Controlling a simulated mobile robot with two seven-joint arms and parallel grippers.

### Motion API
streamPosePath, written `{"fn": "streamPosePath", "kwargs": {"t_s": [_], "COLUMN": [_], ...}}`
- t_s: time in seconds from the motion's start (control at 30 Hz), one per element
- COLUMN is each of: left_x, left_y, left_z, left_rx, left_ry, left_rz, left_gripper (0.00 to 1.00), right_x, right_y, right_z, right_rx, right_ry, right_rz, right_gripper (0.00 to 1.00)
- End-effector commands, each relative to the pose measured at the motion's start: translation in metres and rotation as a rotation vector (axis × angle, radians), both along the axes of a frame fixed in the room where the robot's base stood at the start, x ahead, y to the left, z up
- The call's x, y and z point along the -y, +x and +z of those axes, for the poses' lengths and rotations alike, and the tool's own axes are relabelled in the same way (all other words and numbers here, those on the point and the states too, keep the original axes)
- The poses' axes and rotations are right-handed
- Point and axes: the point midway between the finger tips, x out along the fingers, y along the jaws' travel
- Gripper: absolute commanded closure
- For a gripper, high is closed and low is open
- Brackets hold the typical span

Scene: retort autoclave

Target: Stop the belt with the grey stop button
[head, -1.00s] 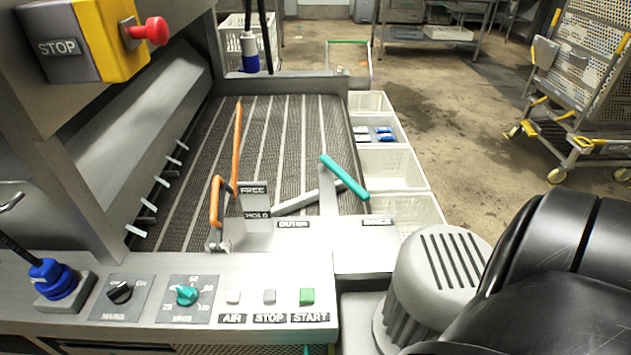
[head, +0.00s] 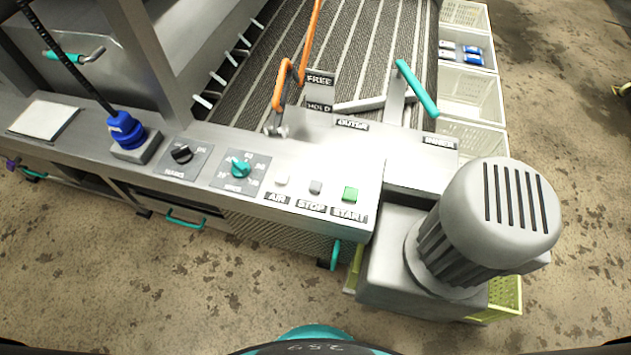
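The grey stop button (head: 316,187) sits on the steel control panel, above a STOP label. It is between the white AIR button (head: 282,181) and the green START button (head: 350,193). The belt (head: 350,55), dark with light stripes, runs behind the panel. Whether it is moving cannot be told. Neither of my grippers shows in the head view, and nothing covers the buttons.
Left of the buttons are a teal dial (head: 240,168), a black mains switch (head: 181,154) and a blue-based lever (head: 126,130). An orange handle (head: 282,85) and a teal lever (head: 417,88) rise behind. A grey motor (head: 490,225) stands at right. Floor in front is clear.

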Motion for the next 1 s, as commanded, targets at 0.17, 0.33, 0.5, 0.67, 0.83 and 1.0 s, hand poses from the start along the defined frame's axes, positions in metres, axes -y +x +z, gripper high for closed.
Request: {"fn": "streamPosePath", "kwargs": {"t_s": [0.17,0.33,0.5,0.67,0.83,1.0], "left_x": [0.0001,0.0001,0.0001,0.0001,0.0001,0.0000], "left_y": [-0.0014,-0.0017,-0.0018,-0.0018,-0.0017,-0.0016], "left_z": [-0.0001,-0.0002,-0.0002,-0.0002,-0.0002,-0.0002], "left_rx": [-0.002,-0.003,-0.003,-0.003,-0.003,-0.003], "left_ry": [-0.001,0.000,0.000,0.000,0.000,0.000], "left_rz": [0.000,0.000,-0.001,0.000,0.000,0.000], "left_gripper": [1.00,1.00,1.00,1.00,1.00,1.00], "right_x": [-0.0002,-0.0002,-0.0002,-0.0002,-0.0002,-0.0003], "right_y": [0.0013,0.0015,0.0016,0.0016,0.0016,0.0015], "right_z": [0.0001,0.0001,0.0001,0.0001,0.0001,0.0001], "right_rx": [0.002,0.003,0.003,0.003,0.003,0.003], "right_ry": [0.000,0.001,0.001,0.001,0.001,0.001], "right_rz": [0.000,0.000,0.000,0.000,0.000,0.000], "right_gripper": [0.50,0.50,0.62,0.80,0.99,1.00]}}
